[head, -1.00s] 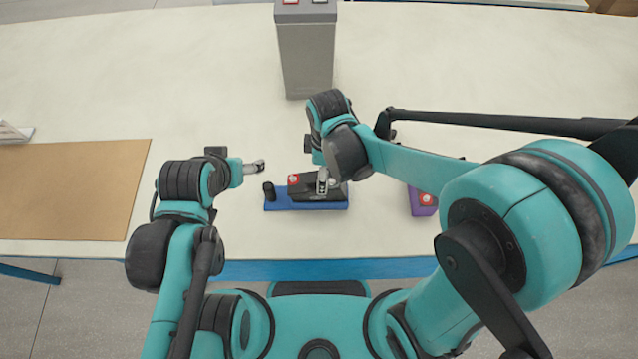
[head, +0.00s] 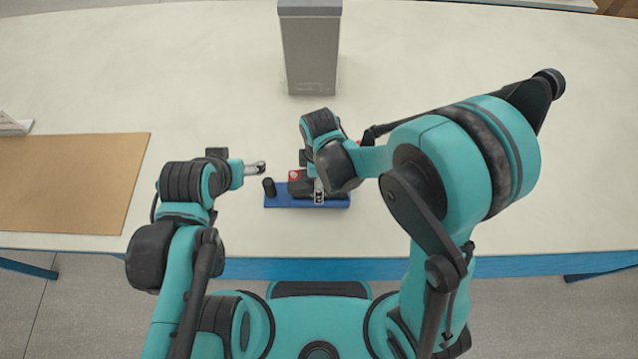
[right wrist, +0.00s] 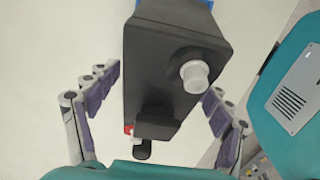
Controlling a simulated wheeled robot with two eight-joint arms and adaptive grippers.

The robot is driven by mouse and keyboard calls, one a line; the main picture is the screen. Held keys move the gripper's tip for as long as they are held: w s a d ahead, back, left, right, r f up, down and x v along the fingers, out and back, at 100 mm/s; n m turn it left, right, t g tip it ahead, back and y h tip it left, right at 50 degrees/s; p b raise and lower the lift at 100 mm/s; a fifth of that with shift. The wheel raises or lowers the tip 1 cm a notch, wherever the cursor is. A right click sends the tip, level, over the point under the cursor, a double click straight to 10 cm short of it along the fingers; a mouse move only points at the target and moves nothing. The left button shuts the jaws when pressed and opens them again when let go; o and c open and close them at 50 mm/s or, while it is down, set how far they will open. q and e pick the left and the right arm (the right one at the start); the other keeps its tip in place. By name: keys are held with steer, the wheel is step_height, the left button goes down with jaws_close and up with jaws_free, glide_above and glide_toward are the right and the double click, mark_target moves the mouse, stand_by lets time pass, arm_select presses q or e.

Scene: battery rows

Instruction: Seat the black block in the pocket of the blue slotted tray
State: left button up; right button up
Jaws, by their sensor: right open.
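The black block (head: 301,188), with a red terminal cap at its left, sits over the blue slotted tray (head: 290,203). I cannot tell whether it is fully down in the pocket. My right gripper (head: 319,196) is over the block's right part; its arm hides some of the block. In the right wrist view, the block (right wrist: 165,75) with a grey round terminal lies between my open right fingers (right wrist: 160,105), with visible gaps at both sides. A bit of blue tray (right wrist: 205,3) shows at the top edge. My left gripper (head: 260,168) hovers left of the tray; its jaws are unclear.
A short black post (head: 269,187) stands at the tray's left end. A grey box (head: 310,55) stands at the back. A brown mat (head: 70,185) lies at the left. The table between mat and box is clear.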

jaws_close()
arm_select(q)
steer(key=shift+r, duration=0.1)
arm_select(e)
steer(key=shift+r, duration=0.1)
